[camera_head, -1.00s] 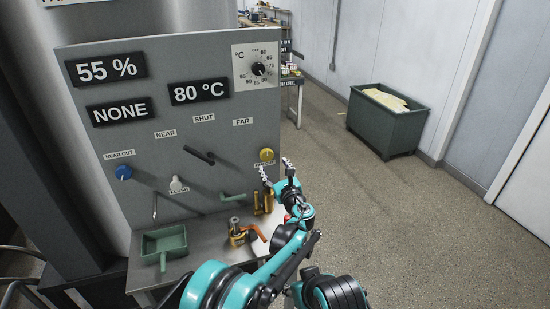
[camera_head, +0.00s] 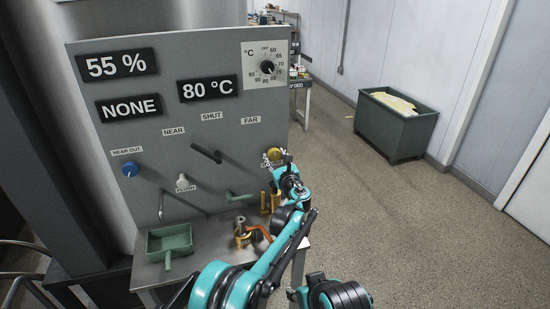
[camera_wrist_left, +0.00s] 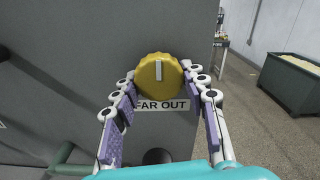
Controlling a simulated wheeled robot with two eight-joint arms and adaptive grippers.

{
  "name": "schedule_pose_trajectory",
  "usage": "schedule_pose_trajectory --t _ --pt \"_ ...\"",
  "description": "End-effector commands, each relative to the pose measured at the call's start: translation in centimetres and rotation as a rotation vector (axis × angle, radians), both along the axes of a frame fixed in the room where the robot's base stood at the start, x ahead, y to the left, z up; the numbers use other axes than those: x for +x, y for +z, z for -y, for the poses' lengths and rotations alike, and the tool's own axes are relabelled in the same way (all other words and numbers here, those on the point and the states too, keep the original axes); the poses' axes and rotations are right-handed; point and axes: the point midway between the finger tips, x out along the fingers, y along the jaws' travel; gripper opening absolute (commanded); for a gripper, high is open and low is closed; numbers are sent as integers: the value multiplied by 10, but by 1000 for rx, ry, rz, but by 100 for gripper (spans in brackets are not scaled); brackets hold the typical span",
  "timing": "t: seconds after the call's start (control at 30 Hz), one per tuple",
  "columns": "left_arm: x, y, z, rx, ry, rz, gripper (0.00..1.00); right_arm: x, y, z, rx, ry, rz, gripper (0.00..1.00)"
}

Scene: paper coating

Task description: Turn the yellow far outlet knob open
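The yellow far outlet knob (camera_head: 274,153) is on the right side of the grey panel, partly covered by my left gripper. In the left wrist view the knob (camera_wrist_left: 158,76) shows a white pointer line standing upright, above a "FAR OUT" label (camera_wrist_left: 161,105). My left gripper (camera_head: 277,162) is right at the knob. In the left wrist view its fingers (camera_wrist_left: 160,78) are spread, one on each side of the knob, with narrow gaps; I cannot tell whether either touches it. My right gripper is not seen.
The panel (camera_head: 150,200) also carries a blue knob (camera_head: 130,169), a black lever (camera_head: 206,154), a green handle (camera_head: 240,197) and a temperature dial (camera_head: 267,67). Below are a green scoop (camera_head: 168,240) and brass fittings (camera_head: 242,232). A green bin (camera_head: 392,130) stands farther right on open floor.

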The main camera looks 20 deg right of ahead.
Motion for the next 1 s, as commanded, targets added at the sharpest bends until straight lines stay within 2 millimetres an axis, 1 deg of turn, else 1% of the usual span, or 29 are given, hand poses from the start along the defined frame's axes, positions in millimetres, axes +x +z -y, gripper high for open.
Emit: schedule_pose_trajectory --t 0.27,0.47,0.67,1.0 --pt "0 0 0 -14 0 0 14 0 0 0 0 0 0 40" --pt "0 0 0 -88 0 3 14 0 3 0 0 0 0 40" --pt "0 1 1 -234 0 8 14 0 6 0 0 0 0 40" --pt "0 2 2 -555 0 19 14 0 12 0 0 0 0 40"
